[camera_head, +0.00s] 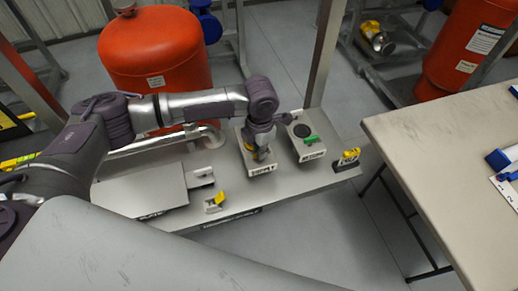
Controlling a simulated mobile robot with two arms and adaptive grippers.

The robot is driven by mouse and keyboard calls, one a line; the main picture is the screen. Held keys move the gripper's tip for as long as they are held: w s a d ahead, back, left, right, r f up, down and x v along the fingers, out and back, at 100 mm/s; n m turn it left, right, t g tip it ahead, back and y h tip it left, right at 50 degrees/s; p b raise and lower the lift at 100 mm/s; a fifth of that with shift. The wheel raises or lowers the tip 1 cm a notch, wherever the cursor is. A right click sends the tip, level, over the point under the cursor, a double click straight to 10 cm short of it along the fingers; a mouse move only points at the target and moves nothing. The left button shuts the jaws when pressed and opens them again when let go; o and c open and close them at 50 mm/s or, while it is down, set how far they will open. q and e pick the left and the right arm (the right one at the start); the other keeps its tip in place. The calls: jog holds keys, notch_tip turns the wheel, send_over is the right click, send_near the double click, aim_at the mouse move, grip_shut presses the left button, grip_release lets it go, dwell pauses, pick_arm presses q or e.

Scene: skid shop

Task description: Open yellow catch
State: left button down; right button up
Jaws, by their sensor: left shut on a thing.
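The yellow catch (261,155) shows as a small patch of yellow on top of a pale labelled box (262,168), on the grey metal bench. My left arm reaches in from the left, and its gripper (260,147) points down at this box. The gripper is shut on the yellow catch. Its fingers and wrist hide most of the catch, so I cannot tell how far it is turned. My right gripper is not in view.
A similar box (312,152) with a green catch (312,140) stands close to the right. A small bracket with a yellow part (219,198) and a yellow-labelled block (347,160) are also on the bench. A red tank (155,62) stands behind; a table (440,150) is at right.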

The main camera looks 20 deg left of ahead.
pick_arm(q)
jog(key=shift+s+f+m, duration=0.1)
jog(key=shift+s+m, duration=0.05)
jog(key=shift+m, duration=0.75)
jog(key=shift+f+b, duration=0.1)
jog(key=shift+b, duration=0.3)
jog(key=shift+m+b, duration=0.4)
jog(key=shift+b, duration=0.35)
jog(key=c, duration=1.3)
grip_release()
jog(key=shift+o, duration=0.2)
jog(key=shift+r, duration=0.2)
jog(key=shift+r, duration=0.1)
